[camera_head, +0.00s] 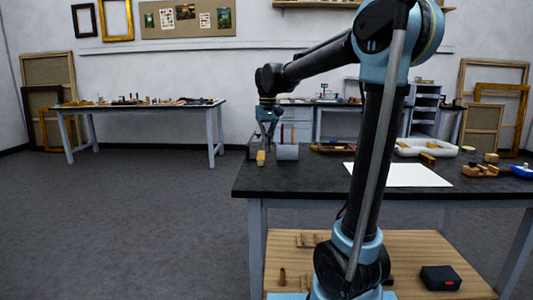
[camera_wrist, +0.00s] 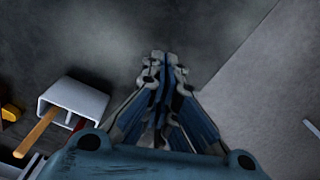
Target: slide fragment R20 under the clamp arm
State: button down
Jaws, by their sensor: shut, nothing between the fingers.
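My gripper (camera_head: 268,138) is shut and empty, pointing down at the far left of the dark work table (camera_head: 310,180); its closed fingers also show in the wrist view (camera_wrist: 163,57). A small yellow-gold block (camera_head: 261,158) stands just below it, beside a grey-white holder (camera_head: 287,153). In the wrist view a white open holder (camera_wrist: 75,97) with a wooden stick in it lies left of the fingers, and a yellow piece (camera_wrist: 12,112) shows at the left edge. I cannot tell which piece is fragment R20. I cannot make out the clamp arm.
A white sheet (camera_head: 400,175) lies mid-table. Behind it are a wooden tray (camera_head: 333,148) and a white tray (camera_head: 408,147) with a gold piece. Wooden blocks (camera_head: 480,170) and a blue dish (camera_head: 522,171) stand at the right. The table's left front is clear.

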aim_at(263, 167)
notch_tip(263, 167, down, 8)
jog(key=shift+a+f, duration=0.15)
jog(key=shift+w+a+f, duration=0.2)
jog(key=shift+w, duration=0.35)
jog(key=shift+w+a+f, duration=0.15)
jog(key=shift+w+f, duration=0.05)
jog(key=shift+w, duration=0.35)
jog(key=shift+w+a, duration=0.2)
jog(key=shift+w, duration=0.55)
jog(key=shift+w+a, duration=0.2)
jog(key=shift+w, duration=0.65)
